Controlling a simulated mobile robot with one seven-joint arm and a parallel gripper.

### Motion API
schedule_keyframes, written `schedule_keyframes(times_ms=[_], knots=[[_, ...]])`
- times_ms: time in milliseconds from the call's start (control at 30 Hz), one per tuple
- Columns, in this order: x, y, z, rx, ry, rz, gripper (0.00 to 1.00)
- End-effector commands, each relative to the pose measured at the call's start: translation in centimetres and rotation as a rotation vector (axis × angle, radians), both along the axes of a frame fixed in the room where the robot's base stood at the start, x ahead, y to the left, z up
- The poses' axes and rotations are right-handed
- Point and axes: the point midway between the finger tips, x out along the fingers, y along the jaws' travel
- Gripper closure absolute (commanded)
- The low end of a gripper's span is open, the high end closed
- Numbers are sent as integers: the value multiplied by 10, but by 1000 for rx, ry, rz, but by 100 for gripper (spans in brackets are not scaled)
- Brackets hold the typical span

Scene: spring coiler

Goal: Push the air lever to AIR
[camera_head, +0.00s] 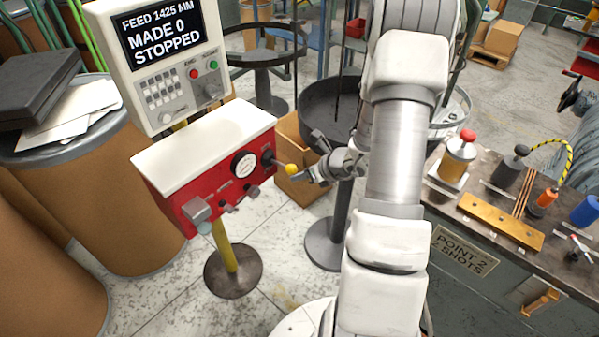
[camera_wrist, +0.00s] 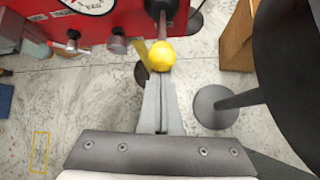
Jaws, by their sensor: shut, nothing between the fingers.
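The air lever (camera_head: 283,165) is a dark rod with a yellow ball knob on the right end of a red box (camera_head: 215,185) with a white top and a round gauge. My gripper (camera_head: 312,175) is at the right of the knob, its fingers pointing left toward it. In the wrist view the yellow knob (camera_wrist: 161,55) sits right at the tips of my gripper (camera_wrist: 161,82), which is shut with nothing in it. The tips look very near or touching the knob; I cannot tell which. The lever's position labels are not readable.
A control panel (camera_head: 160,60) above the red box reads "FEED 1425 MM MADE 0 STOPPED". A workbench (camera_head: 470,225) with several tools stands at the right. A dark round basin (camera_head: 330,105) on a stand and a cardboard box (camera_head: 297,185) are behind my gripper.

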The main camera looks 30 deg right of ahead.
Motion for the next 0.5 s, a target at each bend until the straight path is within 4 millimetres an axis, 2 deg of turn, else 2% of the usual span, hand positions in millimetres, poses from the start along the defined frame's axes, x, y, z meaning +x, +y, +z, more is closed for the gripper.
schedule_keyframes(times_ms=[33,500], knots=[[1,1,7,-9,17,3,100],[3,1,16,-3,13,1,100]])
